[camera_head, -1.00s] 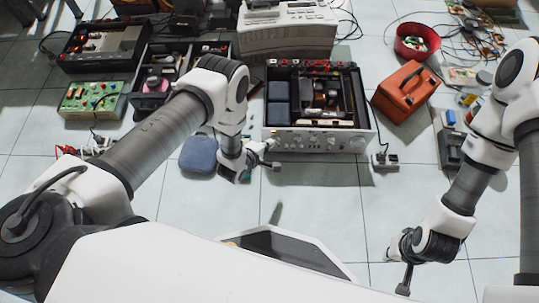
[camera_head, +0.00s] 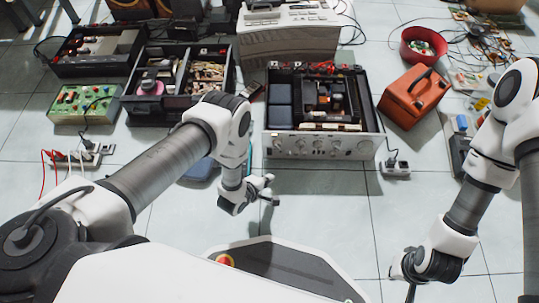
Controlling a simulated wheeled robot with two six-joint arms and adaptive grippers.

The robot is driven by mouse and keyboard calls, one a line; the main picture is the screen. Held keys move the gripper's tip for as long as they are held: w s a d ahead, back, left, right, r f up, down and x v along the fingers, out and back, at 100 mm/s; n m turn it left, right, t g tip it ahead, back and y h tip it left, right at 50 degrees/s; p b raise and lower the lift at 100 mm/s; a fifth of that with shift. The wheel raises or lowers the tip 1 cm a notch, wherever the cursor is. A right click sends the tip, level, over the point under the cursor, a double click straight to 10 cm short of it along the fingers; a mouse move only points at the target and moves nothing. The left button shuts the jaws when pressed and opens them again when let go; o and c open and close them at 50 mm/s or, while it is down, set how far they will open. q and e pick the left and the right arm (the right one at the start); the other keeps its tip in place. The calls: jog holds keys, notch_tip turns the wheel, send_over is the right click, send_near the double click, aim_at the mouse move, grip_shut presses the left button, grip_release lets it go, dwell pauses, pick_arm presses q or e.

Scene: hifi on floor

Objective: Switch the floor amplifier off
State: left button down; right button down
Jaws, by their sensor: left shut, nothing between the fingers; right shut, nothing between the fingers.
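The floor amplifier (camera_head: 324,145) stands on the tiles at the middle of the head view. Its top is open, showing dark parts inside, and its silver front panel with a row of knobs faces me. Whether it is on or off cannot be told. My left gripper (camera_head: 272,190) is shut and empty, in front of and below the left end of the panel, apart from it. My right gripper (camera_head: 409,292) is shut and empty, low at the right of the view, well away from the amplifier.
A white power strip (camera_head: 395,168) with a plug lies right of the amplifier, and another strip (camera_head: 78,159) lies far left. An orange case (camera_head: 414,96), red bowl (camera_head: 422,45), green board (camera_head: 84,106) and blue cushion (camera_head: 198,170) lie around. Floor before the amplifier is clear.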

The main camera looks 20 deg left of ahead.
pick_arm(q)
jog(key=b, duration=0.3)
send_near(276, 156)
jog(key=shift+w+d+f, duration=0.2)
jog(key=shift+d+f, duration=0.25)
jog(key=shift+f, duration=0.15)
jog(key=shift+w+d+f, duration=0.2)
jog(key=shift+d+f, duration=0.3)
jog(key=shift+f, duration=0.15)
jog(key=shift+w+a+r+b, duration=0.15)
jog(key=shift+w+b, duration=0.15)
jog(key=shift+w, duration=0.3)
jog(key=shift+w+a, duration=0.1)
jog(key=shift+w, duration=0.3)
jog(key=shift+w+a+b, duration=0.1)
jog(key=shift+w+b, duration=0.2)
jog(key=shift+b, duration=0.15)
jog(key=shift+s+p, duration=0.5)
jog(key=shift+s, duration=0.25)
